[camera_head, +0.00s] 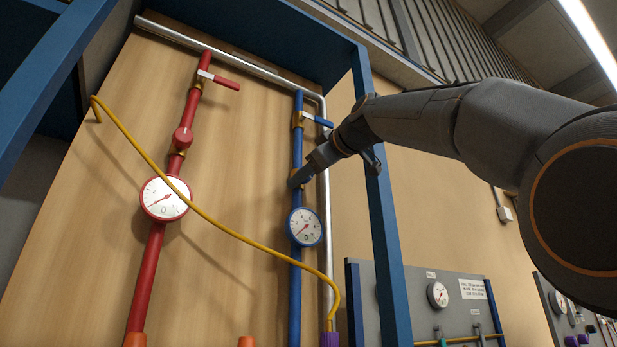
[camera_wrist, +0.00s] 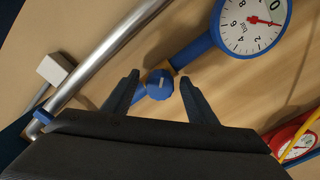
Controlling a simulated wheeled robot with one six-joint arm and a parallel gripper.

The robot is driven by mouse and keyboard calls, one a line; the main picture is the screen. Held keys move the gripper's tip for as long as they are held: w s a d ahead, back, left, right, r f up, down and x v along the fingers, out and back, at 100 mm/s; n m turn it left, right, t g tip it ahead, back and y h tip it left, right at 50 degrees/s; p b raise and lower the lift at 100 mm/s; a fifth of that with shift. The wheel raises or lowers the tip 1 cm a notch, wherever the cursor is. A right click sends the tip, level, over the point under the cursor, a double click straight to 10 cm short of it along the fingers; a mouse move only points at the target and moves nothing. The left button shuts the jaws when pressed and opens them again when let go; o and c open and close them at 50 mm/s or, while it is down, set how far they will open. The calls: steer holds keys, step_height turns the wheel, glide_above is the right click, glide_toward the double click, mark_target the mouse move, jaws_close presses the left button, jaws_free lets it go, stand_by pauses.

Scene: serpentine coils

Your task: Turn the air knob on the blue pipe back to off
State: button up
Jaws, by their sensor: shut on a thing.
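The blue pipe (camera_head: 296,274) runs up the wooden panel. Its round blue knob (camera_wrist: 160,84) shows in the wrist view with a pale mark on its face. In the head view my gripper (camera_head: 296,182) reaches the pipe from the right and hides the knob. The blue-rimmed gauge (camera_head: 304,227) is just below it on the pipe; in the wrist view this gauge (camera_wrist: 252,24) has a red needle.
A red pipe (camera_head: 145,280) with its own knob (camera_head: 182,138) and gauge (camera_head: 165,199) stands left. A yellow hose (camera_head: 232,236) crosses the panel. A blue lever (camera_head: 322,121) is above my gripper. A blue post (camera_head: 387,250) stands right, close to my arm.

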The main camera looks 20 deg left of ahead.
steer(key=n, duration=1.3)
steer(key=shift+s+d+r+n, duration=0.1)
steer(key=shift+d+r+n, duration=0.1)
steer(key=shift+n, duration=0.2)
steer(key=shift+n+b, duration=0.4)
steer(key=shift+n, duration=1.2)
steer(key=n, duration=0.3)
steer(key=o, duration=1.4)
